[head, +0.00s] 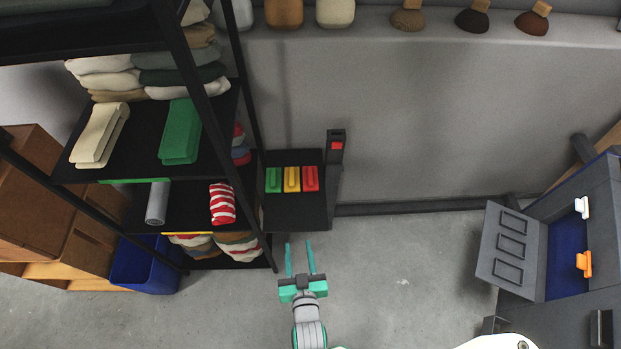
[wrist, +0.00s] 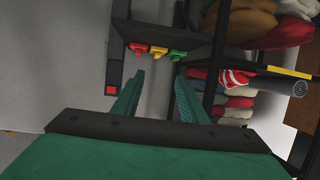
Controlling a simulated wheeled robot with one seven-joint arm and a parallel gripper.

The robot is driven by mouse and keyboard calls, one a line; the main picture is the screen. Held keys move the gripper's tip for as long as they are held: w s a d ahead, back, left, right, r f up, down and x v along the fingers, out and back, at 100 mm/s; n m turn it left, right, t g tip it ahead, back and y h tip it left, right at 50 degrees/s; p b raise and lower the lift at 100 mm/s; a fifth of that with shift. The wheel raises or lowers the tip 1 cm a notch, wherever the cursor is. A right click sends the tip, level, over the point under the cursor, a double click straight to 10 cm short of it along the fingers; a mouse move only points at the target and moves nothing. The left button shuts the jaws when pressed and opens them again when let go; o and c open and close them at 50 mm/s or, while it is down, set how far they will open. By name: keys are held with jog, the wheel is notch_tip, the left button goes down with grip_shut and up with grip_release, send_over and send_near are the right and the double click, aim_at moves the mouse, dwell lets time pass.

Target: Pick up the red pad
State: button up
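The red pad (head: 311,178) lies on a small dark shelf (head: 296,212), at the right end of a row with a yellow pad (head: 292,179) and a green pad (head: 273,180). In the wrist view the row is mirrored, with the red pad (wrist: 138,48) at the left, the yellow pad (wrist: 158,52) in the middle and the green pad (wrist: 177,55) at the right. My gripper (head: 300,244) is open and empty, in front of the shelf and apart from the pads. Its teal fingers also show in the wrist view (wrist: 158,80).
A dark post with a red square (head: 337,146) stands at the shelf's right rear. A black rack (head: 150,170) with folded cloths stands close on the left. A blue bin (head: 145,265) is on the floor below. A grey open-doored cabinet (head: 512,246) stands at right. The floor between is clear.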

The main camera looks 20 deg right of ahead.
jog(key=shift+m+g+h, duration=0.3)
jog(key=w+d, duration=0.1)
jog(key=w, duration=0.2)
jog(key=w+d+f, duration=0.1)
jog(key=w+d, duration=0.1)
jog(key=w, duration=0.2)
jog(key=w+d+f, duration=0.1)
jog(key=w+d, duration=0.1)
jog(key=w, duration=0.1)
jog(key=shift+w+d+f, duration=0.1)
jog(key=shift+w+f, duration=0.05)
send_near(310, 174)
jog(key=shift+g, duration=0.3)
jog(key=x, duration=0.8)
jog(key=shift+w, duration=0.3)
grip_shut()
